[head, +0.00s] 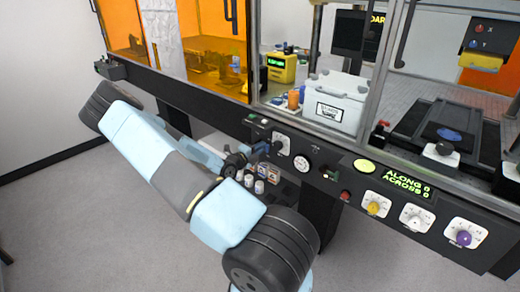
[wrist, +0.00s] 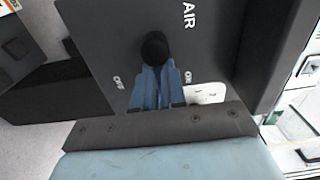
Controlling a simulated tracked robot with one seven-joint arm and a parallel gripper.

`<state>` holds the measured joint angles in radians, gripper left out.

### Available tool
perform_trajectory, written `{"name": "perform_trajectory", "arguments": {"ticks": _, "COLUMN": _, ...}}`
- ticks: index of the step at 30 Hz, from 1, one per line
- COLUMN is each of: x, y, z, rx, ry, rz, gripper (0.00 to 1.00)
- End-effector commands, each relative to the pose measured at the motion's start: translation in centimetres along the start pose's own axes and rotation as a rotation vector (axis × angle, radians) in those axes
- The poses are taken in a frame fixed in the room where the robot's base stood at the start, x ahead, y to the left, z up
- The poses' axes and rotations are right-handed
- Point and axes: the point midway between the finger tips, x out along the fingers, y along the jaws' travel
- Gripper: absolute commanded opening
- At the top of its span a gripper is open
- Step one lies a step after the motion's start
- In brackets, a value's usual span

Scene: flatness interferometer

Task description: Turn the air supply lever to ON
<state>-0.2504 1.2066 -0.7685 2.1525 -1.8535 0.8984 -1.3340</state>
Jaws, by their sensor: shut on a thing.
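The air supply panel (wrist: 215,45) fills the top of the wrist view. It is dark grey, marked AIR, with OFF at the lower left and ON at the lower right. The air supply lever (wrist: 155,47) shows as a round black end between and above these two words. My gripper (wrist: 157,75) is shut on the lever, its blue fingers just below the black end. The fingers hide the rest of the lever, so its exact angle is hard to tell. In the head view my gripper (head: 262,148) reaches the front panel beside a white dial plate (head: 283,145).
A pressure gauge (head: 302,163) sits right of my gripper on the dark front rail. Further right are a red button (head: 345,195) and yellow, white and purple knobs (head: 464,238). Small pots (head: 259,186) stand below. The grey floor (head: 130,245) is clear at the left.

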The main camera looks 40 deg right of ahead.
Motion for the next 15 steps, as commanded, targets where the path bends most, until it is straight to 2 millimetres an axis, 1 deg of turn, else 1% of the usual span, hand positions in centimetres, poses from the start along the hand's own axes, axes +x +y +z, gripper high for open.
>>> {"name": "perform_trajectory", "arguments": {"ticks": 1, "x": -0.19, "y": 0.18, "z": 0.38, "rx": -0.001, "ry": -0.008, "rz": 0.004, "gripper": 0.00}}
{"name": "perform_trajectory", "arguments": {"ticks": 3, "x": -0.20, "y": 0.18, "z": 0.38, "rx": -0.001, "ry": -0.008, "rz": 0.004, "gripper": 0.00}}
{"name": "perform_trajectory", "arguments": {"ticks": 4, "x": -0.20, "y": 0.19, "z": 0.38, "rx": -0.001, "ry": -0.008, "rz": 0.004, "gripper": 0.12}}
{"name": "perform_trajectory", "arguments": {"ticks": 11, "x": -0.16, "y": 0.13, "z": 0.31, "rx": 0.000, "ry": -0.006, "rz": 0.003, "gripper": 0.34}}
{"name": "perform_trajectory", "arguments": {"ticks": 12, "x": -0.14, "y": 0.11, "z": 0.27, "rx": 0.000, "ry": -0.006, "rz": 0.002, "gripper": 0.36}}
{"name": "perform_trajectory", "arguments": {"ticks": 15, "x": -0.09, "y": 0.09, "z": 0.18, "rx": 0.000, "ry": -0.004, "rz": 0.002, "gripper": 0.36}}
